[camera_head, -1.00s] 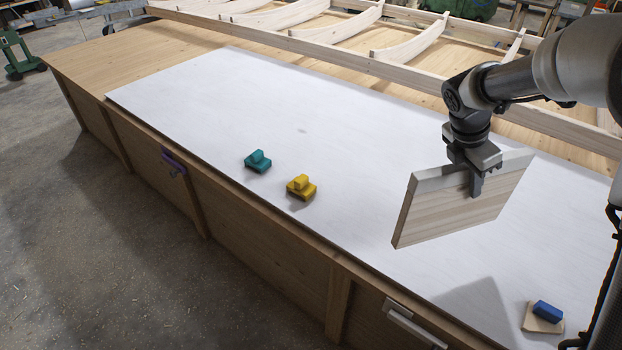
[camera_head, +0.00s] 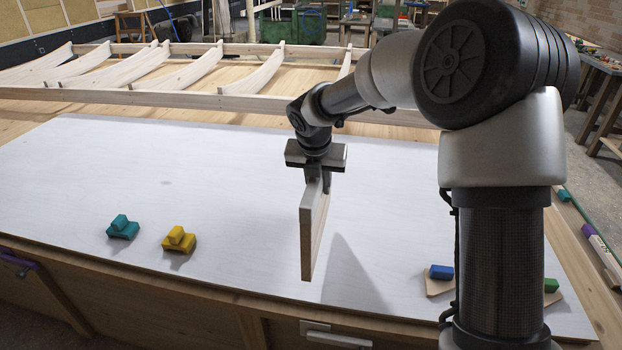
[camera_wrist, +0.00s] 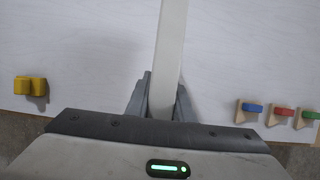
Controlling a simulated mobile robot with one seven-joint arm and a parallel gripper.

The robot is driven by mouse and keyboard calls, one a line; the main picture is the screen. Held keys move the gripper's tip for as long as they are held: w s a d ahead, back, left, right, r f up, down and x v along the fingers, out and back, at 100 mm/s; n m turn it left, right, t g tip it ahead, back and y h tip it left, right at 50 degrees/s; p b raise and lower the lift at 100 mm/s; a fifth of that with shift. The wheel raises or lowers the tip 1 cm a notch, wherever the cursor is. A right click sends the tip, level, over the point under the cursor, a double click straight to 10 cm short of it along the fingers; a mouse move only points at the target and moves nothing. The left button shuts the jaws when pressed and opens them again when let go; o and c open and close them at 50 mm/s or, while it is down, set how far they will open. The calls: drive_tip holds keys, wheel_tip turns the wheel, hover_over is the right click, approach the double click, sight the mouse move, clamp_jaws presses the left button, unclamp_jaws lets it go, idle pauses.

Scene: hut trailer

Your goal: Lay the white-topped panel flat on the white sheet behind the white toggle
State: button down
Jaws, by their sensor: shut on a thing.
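The panel (camera_head: 313,230) is pale wood and hangs upright, seen nearly edge-on in the head view, apparently above the sheet with its shadow to the right. My gripper (camera_head: 318,182) is shut on its upper edge. The wrist view shows the panel's white top edge (camera_wrist: 171,45) between my gripper's fingers (camera_wrist: 162,100). The white sheet (camera_head: 220,190) covers much of the bench.
Teal (camera_head: 122,228) and yellow (camera_head: 179,240) blocks stand on the sheet to the left. Blue (camera_head: 440,272) and green (camera_head: 551,285) blocks are at the right; a red block (camera_wrist: 284,113) shows in the wrist view. A ribbed wooden frame (camera_head: 230,102) lies behind the sheet.

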sight(316, 181)
wheel_tip(316, 181, down, 6)
drive_tip(key=b, duration=0.1)
drive_tip(key=shift+f+b, duration=0.25)
drive_tip(key=shift+b, duration=0.1)
drive_tip(key=shift+f, duration=0.1)
drive_tip(key=c, duration=1.5)
unclamp_jaws()
drive_tip(key=shift+f, duration=0.1)
drive_tip(key=shift+c, duration=0.2)
drive_tip(key=p+v, duration=0.3)
drive_tip(key=v, duration=0.9)
